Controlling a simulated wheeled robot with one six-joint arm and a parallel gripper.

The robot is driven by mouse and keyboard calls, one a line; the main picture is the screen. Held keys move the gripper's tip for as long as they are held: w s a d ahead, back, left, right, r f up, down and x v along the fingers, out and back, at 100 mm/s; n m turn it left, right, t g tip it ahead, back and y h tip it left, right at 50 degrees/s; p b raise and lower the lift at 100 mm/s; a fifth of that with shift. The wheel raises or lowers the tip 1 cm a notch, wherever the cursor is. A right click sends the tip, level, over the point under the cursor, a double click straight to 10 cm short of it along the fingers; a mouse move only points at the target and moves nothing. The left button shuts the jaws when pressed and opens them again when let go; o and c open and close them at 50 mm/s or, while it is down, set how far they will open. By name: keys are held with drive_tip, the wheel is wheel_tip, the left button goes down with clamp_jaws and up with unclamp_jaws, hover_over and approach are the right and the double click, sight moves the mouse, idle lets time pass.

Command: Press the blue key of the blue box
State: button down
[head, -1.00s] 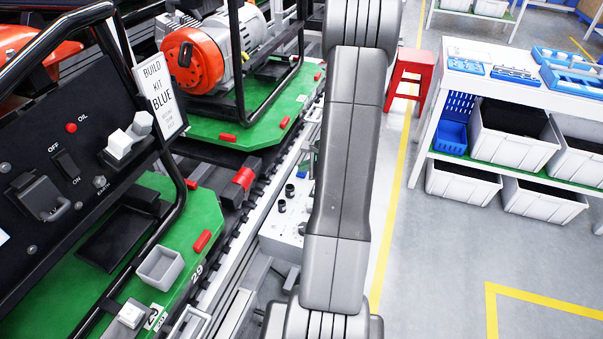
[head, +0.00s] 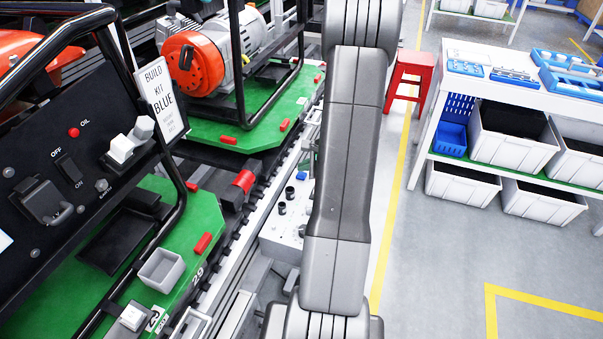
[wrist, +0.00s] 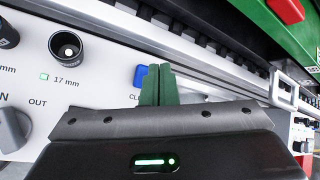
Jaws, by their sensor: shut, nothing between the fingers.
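A blue key (wrist: 141,76) sits on a white panel (wrist: 95,84) in the wrist view, above lettering that starts "CL", partly hidden by my fingers. The panel also shows in the head view (head: 283,231), with the blue key (head: 301,176) beside my arm. The panel looks white, not blue. My gripper (wrist: 160,70) is shut and empty, its green fingertips in front of the key's right part. I cannot tell whether they touch it.
A conveyor rail and green pallets (head: 255,130) with machines lie to the left. A white table (head: 487,85) with bins and a red stool (head: 408,77) are to the right. The floor between is open.

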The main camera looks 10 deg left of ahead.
sight(305, 176)
drive_tip(key=shift+r+p, duration=1.8)
drive_tip(key=shift+r, duration=0.8)
drive_tip(key=shift+f, duration=0.1)
